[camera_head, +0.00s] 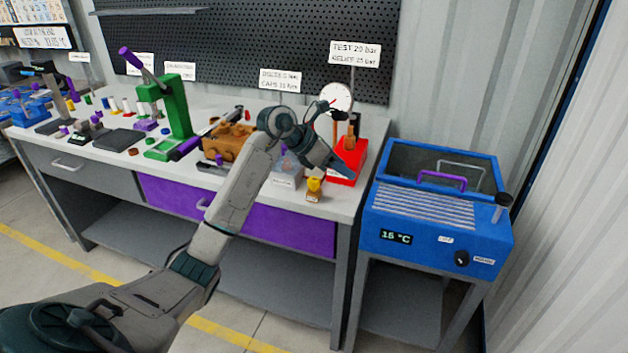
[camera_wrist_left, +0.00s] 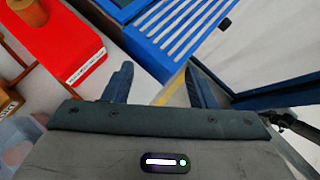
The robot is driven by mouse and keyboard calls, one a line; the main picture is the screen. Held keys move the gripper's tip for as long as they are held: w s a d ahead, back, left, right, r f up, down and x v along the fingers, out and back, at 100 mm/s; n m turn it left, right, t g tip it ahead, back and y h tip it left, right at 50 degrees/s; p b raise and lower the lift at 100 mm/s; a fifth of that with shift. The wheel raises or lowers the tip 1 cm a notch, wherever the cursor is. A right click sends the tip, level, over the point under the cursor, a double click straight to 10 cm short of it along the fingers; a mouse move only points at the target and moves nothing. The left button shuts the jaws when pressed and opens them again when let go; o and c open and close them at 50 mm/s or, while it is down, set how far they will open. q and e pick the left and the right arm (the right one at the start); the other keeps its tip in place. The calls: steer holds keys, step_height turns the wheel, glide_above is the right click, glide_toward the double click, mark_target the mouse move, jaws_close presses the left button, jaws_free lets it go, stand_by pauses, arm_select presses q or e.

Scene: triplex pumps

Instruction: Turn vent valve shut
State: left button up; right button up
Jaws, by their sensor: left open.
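A red test unit (camera_head: 346,179) with a round white gauge (camera_head: 336,97) stands at the right end of the bench. My left gripper (camera_head: 347,170) is in front of it and hides part of it. In the left wrist view, the red unit (camera_wrist_left: 62,55) lies at the upper left with an orange post on top. The left gripper's fingers (camera_wrist_left: 158,86) are apart with nothing between them, to the right of the red unit. I cannot make out the vent valve in either view. My right gripper is not in view.
A blue cooling bath (camera_head: 436,220) with a slatted top and purple handle stands right of the bench. A small yellow part (camera_head: 314,185) sits near the bench's front edge. A brown block (camera_head: 228,142) and a green press (camera_head: 176,110) stand farther left.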

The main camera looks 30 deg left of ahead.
mark_target(313, 179)
arm_select(q)
steer(key=s+a+r+n+g+y, duration=0.1)
steer(key=a+g+y, duration=0.1)
steer(key=a, duration=0.3)
steer(key=s+a+r+g+y, duration=0.1)
steer(key=a+y, duration=0.2)
steer(key=a, duration=0.2)
steer(key=x, duration=0.5)
steer(key=p+x, duration=0.1)
steer(key=x, duration=0.4)
steer(key=shift+s+f+p, duration=0.1)
steer(key=shift+f+p, duration=0.2)
steer(key=shift+f, duration=0.2)
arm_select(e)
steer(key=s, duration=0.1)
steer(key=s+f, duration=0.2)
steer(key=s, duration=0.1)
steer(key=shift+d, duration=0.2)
arm_select(q)
steer(key=c, duration=1)
